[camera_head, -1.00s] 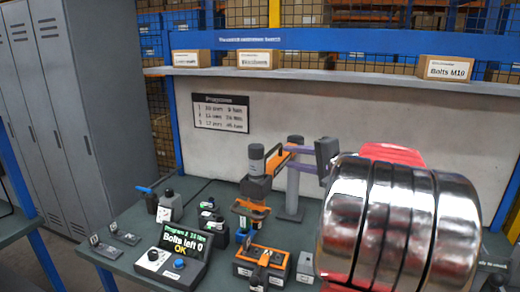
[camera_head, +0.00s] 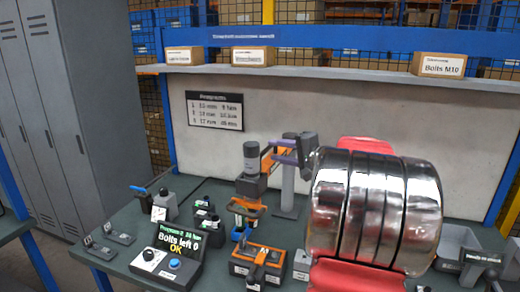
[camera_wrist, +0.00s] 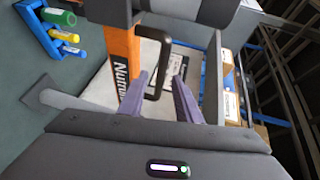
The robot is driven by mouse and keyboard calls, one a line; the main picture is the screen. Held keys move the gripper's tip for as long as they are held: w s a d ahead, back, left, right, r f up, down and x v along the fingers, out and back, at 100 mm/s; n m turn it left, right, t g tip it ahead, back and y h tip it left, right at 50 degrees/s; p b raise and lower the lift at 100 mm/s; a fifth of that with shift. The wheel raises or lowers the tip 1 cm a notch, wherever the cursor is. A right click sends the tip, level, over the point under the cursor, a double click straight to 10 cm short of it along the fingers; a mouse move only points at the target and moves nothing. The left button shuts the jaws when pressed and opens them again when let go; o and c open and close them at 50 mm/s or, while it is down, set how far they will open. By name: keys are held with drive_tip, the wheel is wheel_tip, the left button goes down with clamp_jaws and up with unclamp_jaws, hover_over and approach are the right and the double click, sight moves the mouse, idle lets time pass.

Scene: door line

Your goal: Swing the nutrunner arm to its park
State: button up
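The nutrunner arm shows as an orange link (camera_head: 268,163) with a dark bow handle, joined to a grey post (camera_head: 289,183). The grey nutrunner (camera_head: 251,158) hangs at its near end above the bench. My gripper (camera_head: 274,152) is at the handle, its purple fingers pointing left. In the wrist view the fingers (camera_wrist: 162,77) are apart, and the bar of the black handle (camera_wrist: 157,72) appears between their tips. I see a gap beside the bar, so they do not look closed on it. The orange link (camera_wrist: 124,75) with partly hidden lettering is beside the handle.
A controller (camera_head: 168,259) reads "Bolts left 0 OK". An orange-black box (camera_head: 256,264) and small tools stand on the green bench (camera_head: 128,225). A board (camera_head: 214,110) hangs behind; cartons (camera_head: 439,65) line the shelf. My own red and chrome arm fills the right.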

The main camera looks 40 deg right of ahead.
sight(275, 153)
drive_tip(key=w+f, duration=0.1)
drive_tip(key=w, duration=0.7)
drive_tip(key=shift+w+f, duration=0.15)
drive_tip(key=shift+f, duration=0.15)
drive_tip(key=shift+d, duration=0.15)
drive_tip(key=shift+c, duration=0.5)
clamp_jaws()
drive_tip(key=shift+f, duration=0.1)
